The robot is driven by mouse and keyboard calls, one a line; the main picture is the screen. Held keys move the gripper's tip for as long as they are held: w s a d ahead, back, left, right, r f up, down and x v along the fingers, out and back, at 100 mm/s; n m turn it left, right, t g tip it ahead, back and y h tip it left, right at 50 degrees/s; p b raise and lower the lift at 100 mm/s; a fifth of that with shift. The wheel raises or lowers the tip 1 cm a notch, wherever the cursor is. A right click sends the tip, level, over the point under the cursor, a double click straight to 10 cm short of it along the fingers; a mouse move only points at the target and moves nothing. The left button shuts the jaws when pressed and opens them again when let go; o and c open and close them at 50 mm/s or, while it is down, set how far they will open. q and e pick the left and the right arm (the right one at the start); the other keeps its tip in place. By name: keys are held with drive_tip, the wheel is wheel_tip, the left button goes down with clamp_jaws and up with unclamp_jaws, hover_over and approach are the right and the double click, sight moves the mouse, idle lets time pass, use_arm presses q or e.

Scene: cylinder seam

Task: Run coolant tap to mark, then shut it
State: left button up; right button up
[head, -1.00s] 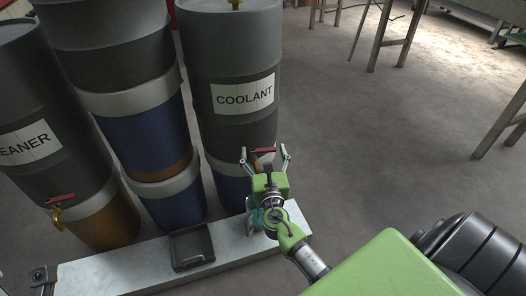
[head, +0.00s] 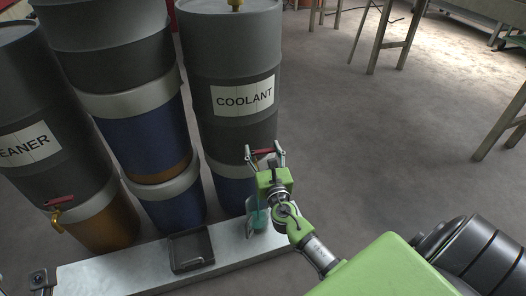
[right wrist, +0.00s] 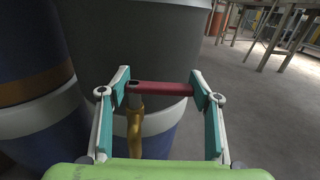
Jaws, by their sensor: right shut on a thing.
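The grey drum labelled COOLANT (head: 243,97) stands at the back centre. Its tap has a red handle (head: 262,152), and the right wrist view shows that handle (right wrist: 160,88) lying crosswise above a brass tap body (right wrist: 135,130). My right gripper (head: 265,155) is shut on the red handle, with a finger at each end of it. A clear teal-tinted container (head: 256,214) stands on the pale ledge below the tap, partly hidden by my gripper. Its level and any mark are too small to read.
The pale ledge (head: 120,265) runs along the front of the drums and carries a dark square tray (head: 190,250). A drum labelled CLEANER (head: 30,145), partly cut off, has its own red-handled tap (head: 59,203). Open floor (head: 380,150) lies to the right.

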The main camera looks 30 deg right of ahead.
drive_tip(key=shift+w+n+t+y+b, duration=0.2)
drive_tip(key=shift+n+y, duration=0.15)
drive_tip(key=shift+y, duration=0.2)
drive_tip(key=shift+w+n+t+y+b, duration=0.1)
drive_tip(key=shift+n+y+b, duration=0.1)
drive_tip(key=shift+n+y, duration=0.25)
drive_tip(key=o, duration=1.6)
drive_tip(key=shift+o, duration=0.2)
drive_tip(key=shift+s, duration=0.1)
drive_tip(key=v, duration=1.2)
drive_tip(key=shift+d, duration=0.15)
